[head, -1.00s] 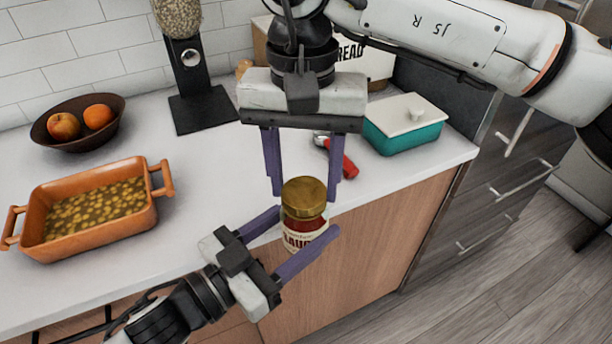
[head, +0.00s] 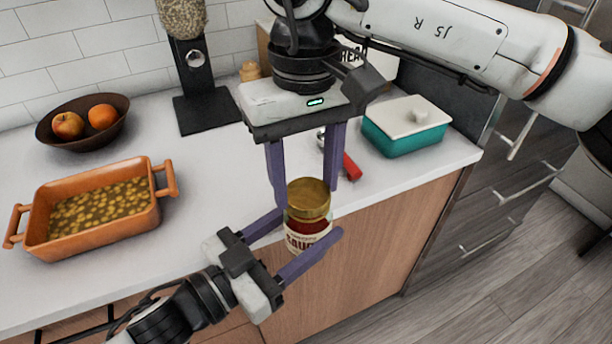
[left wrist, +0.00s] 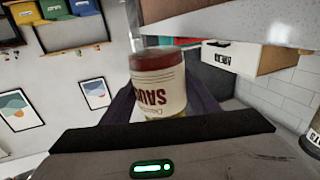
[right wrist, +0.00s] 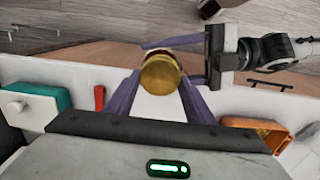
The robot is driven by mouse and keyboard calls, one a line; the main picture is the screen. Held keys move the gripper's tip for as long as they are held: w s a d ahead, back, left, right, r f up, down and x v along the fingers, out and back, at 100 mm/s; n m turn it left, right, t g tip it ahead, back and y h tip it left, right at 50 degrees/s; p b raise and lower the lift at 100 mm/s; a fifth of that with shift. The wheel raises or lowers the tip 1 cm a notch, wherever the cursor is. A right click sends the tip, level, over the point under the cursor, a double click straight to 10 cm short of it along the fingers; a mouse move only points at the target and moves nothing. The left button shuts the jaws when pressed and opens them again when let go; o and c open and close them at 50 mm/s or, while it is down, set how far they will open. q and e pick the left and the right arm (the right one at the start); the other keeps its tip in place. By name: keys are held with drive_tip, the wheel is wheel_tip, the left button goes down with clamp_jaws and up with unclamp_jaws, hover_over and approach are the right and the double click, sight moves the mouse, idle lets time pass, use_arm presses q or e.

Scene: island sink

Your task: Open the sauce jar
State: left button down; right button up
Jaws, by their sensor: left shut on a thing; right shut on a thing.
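The sauce jar (head: 307,226) has a gold lid (head: 308,196) on top and a label reading sauce. It is upright, held in the air by the counter's front edge. My left gripper (head: 309,226) is shut on the jar body from the lower left; the jar also shows between its fingers in the left wrist view (left wrist: 157,90). My right gripper (head: 308,180) comes from above, fingers pointing down, and is shut on the lid. In the right wrist view the lid (right wrist: 161,75) sits between its fingertips. Whether the lid has loosened from the jar cannot be told.
An orange baking dish (head: 45,236) stands at the left on the counter, with a fruit bowl (head: 85,139) behind it. A teal dish with a white lid (head: 407,125) and a red-handled tool (head: 351,167) lie right of my right gripper. The counter between is clear.

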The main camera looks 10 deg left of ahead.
drive_tip(key=shift+w+r, duration=0.15)
drive_tip(key=shift+r, duration=0.05)
drive_tip(key=shift+r, duration=0.95)
